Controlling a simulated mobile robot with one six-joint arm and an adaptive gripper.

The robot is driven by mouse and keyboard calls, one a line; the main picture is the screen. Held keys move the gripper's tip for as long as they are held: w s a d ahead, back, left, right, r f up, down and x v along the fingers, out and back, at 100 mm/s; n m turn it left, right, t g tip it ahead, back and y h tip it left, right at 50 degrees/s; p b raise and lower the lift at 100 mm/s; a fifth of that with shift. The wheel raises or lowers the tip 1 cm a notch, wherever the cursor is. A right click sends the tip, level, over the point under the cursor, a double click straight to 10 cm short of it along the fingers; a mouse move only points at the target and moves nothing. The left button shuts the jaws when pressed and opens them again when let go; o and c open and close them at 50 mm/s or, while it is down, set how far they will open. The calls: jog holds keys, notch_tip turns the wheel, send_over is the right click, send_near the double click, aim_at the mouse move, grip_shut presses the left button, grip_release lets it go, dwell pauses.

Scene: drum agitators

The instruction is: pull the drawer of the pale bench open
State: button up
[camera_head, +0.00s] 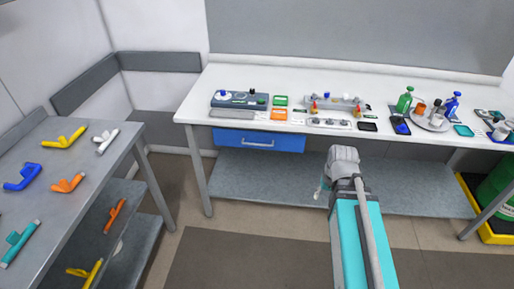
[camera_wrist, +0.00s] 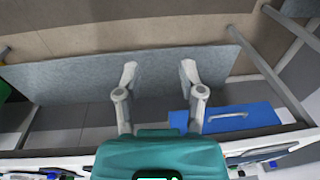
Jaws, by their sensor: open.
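The pale bench (camera_head: 190,114) stands across the room with a white top. Its drawer (camera_head: 230,139) has a blue front with a pale bar handle (camera_head: 257,143) and sits shut under the left part of the top. My gripper (camera_head: 321,193) is in front of the bench, low and to the right of the drawer, apart from it. In the wrist view the bench appears upside down. There the open, empty fingers of my gripper (camera_wrist: 159,68) point away from the drawer (camera_wrist: 262,119), which lies to their right with its handle (camera_wrist: 228,115) showing.
Bottles, trays and small parts cover the bench top. A grey lower shelf (camera_head: 265,185) runs beneath it. A grey table (camera_head: 95,160) with coloured pipe-like pieces stands at the left. A green drum (camera_head: 497,190) on a yellow tray is at the right. Floor before the drawer is clear.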

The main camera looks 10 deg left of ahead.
jog(key=w+a+f+m+t+y+b, duration=0.3)
jog(key=w+a+f+b, duration=0.1)
jog(key=w+b, duration=0.5)
jog(key=w+a+f+m+t+y+b, duration=0.4)
jog(key=w+a+b, duration=0.2)
jog(key=w+b, duration=0.3)
jog(key=w+a+f+m+t+y+b, duration=0.3)
jog(key=w+a+b, duration=0.3)
jog(key=w+b, duration=0.3)
jog(key=shift+w+f+m+t, duration=0.4)
jog(key=shift+w+f+t, duration=0.2)
jog(key=shift+w+f, duration=0.45)
jog(key=shift+w+r, duration=0.2)
jog(key=b+x, duration=0.2)
jog(key=x, duration=1.1)
jog(key=shift+w+a, duration=0.15)
jog(key=shift+a, duration=0.2)
grip_shut()
